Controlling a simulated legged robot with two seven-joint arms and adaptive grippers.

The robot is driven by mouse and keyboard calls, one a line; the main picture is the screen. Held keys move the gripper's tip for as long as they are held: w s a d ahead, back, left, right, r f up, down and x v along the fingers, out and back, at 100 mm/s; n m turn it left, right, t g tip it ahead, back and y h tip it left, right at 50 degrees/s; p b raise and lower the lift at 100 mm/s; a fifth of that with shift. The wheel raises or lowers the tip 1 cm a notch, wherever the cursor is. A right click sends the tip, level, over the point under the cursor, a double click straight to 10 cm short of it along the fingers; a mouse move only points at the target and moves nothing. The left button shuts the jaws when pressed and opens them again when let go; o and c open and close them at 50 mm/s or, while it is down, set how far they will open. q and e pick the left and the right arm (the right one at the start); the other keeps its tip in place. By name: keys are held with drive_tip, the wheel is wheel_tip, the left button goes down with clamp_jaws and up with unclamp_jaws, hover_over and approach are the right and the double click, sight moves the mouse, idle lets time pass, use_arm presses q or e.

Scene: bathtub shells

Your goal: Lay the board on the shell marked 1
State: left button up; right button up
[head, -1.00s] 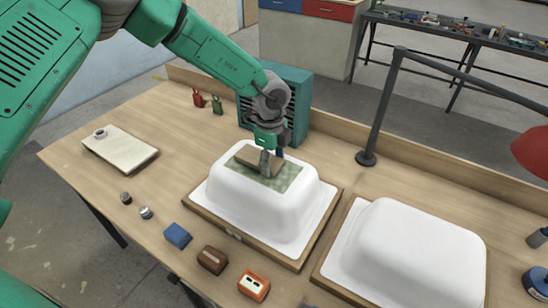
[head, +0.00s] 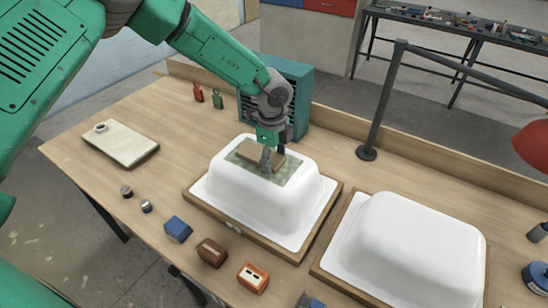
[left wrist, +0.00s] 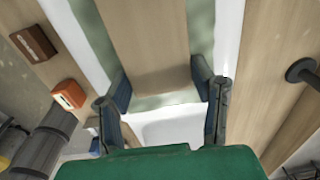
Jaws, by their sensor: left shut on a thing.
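My left gripper (head: 268,160) is shut on a brown wooden board (head: 256,153) over the left white shell (head: 255,203). The board also shows in the left wrist view (left wrist: 147,40), between the two fingers of the left gripper (left wrist: 160,88). A green mottled patch (head: 293,172) lies on the shell's flat top, around and under the board. I cannot tell whether the board touches it. A second white shell (head: 415,245) is on the right, with nothing on its top. I cannot read a number on either shell. My right gripper is not in view.
A teal vented box (head: 298,92) stands behind the left shell. A dark post (head: 376,115) rises behind the gap between the shells. Blue (head: 177,229), brown (head: 212,252) and orange (head: 253,277) blocks lie in front. A cream slab (head: 118,143) lies at left.

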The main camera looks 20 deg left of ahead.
use_arm(q)
drive_tip(key=shift+d+f, duration=0.1)
drive_tip(key=shift+d, duration=0.5)
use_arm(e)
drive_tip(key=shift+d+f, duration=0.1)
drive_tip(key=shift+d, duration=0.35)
use_arm(q)
drive_tip(key=o, duration=1.5)
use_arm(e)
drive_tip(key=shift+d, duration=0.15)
use_arm(q)
drive_tip(key=shift+o, duration=0.5)
drive_tip(key=shift+a, duration=0.2)
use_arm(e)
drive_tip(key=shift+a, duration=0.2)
use_arm(q)
drive_tip(key=o, duration=0.4)
drive_tip(key=shift+a, duration=0.15)
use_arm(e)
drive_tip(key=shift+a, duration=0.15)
use_arm(q)
drive_tip(key=shift+a, duration=0.15)
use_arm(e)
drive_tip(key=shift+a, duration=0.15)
